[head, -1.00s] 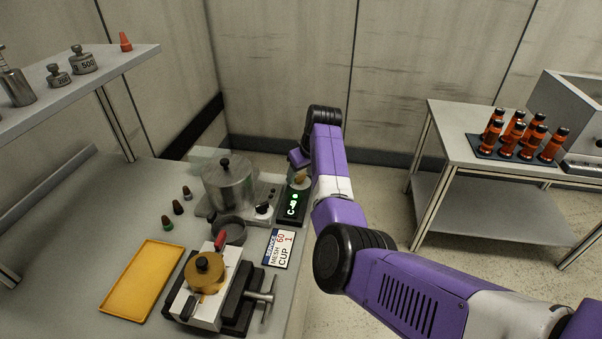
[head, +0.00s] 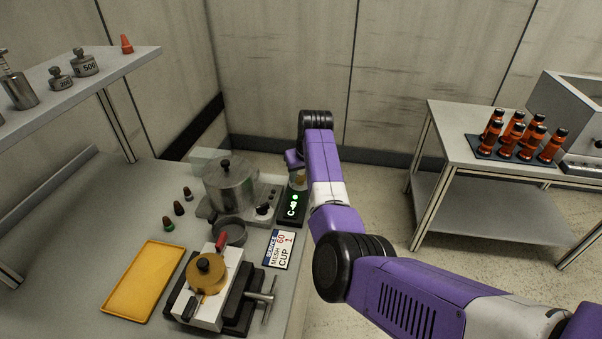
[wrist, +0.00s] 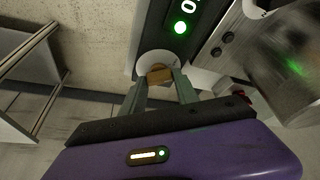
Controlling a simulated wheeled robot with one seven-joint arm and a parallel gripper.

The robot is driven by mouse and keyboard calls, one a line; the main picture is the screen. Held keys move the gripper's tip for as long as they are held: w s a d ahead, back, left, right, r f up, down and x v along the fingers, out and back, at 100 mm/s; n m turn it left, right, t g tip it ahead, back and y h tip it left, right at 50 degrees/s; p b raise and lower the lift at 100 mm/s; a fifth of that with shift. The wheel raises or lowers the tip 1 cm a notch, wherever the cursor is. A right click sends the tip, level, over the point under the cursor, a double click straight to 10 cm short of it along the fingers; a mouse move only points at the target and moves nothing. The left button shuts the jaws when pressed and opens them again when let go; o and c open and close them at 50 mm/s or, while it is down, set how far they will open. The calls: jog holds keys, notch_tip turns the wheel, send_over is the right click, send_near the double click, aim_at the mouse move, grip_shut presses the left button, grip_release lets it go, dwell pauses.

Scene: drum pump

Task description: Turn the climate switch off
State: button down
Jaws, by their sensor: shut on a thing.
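The climate switch is a black box (head: 291,208) at the right edge of the bench, with a lit green display and a green light. In the wrist view the green light (wrist: 180,28) is also lit beside part of the display. A tan knob (wrist: 159,75) sits on a round white dial (wrist: 147,62) at the box's end. My gripper (wrist: 161,82) is shut on the knob, with one finger on each side of it. In the head view my arm hides most of the gripper and part of the knob.
A metal pot (head: 229,184) on a unit with a black dial stands just left of the box. A mesh label card (head: 280,248), a clamp with a brass part (head: 206,275) and a yellow tray (head: 146,280) lie nearer.

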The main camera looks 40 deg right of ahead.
jog(key=m+h, duration=0.1)
jog(key=m, duration=0.2)
jog(key=shift+w+a+g, duration=0.1)
jog(key=shift+g, duration=0.3)
jog(key=shift+m+g+h+b, duration=0.4)
jog(key=shift+m+h+b, duration=0.15)
jog(key=shift+m, duration=1.05)
jog(key=c, duration=0.9)
grip_release()
jog(key=shift+r, duration=0.1)
jog(key=v, duration=0.7)
jog(key=shift+a+r, duration=0.1)
jog(key=shift+r, duration=0.25)
